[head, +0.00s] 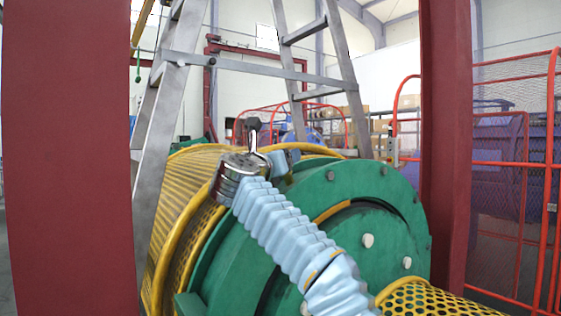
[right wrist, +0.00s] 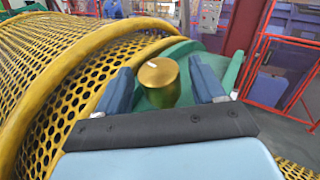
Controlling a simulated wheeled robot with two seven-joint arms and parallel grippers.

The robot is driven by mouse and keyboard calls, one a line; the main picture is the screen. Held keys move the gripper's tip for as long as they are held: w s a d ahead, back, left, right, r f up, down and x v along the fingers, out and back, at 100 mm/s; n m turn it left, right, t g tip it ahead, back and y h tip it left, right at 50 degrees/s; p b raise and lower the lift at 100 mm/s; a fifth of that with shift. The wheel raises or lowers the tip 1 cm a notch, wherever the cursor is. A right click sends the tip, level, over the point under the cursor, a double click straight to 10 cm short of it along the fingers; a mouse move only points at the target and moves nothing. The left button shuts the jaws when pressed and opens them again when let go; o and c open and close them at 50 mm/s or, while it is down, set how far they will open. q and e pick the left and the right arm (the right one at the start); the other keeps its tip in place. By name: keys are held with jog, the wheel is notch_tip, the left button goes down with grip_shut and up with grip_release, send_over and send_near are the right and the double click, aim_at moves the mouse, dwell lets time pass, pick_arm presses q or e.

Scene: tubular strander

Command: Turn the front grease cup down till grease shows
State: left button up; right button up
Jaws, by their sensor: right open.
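The front grease cup (right wrist: 159,84) is a brass-coloured cylinder with a small pale mark on its flat top. It stands on the green housing (right wrist: 185,52) in the right wrist view. My right gripper (right wrist: 161,76) is open, with one blue finger on each side of the cup. A gap shows between the cup and each finger. No grease can be made out. In the head view the right gripper (head: 284,160) is at the top of the green housing, and I cannot make out the cup there. My left gripper is not in view.
A yellow mesh guard (head: 185,205) curves along the left of the housing. Dark red posts (head: 70,160) stand at left and right. A metal ladder frame (head: 172,110) rises behind, and a red mesh fence (head: 510,190) stands at right.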

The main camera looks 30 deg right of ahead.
jog(key=b+v, duration=0.3)
jog(key=v, duration=1)
jog(key=shift+b, duration=0.35)
jog(key=shift+a+f, duration=0.1)
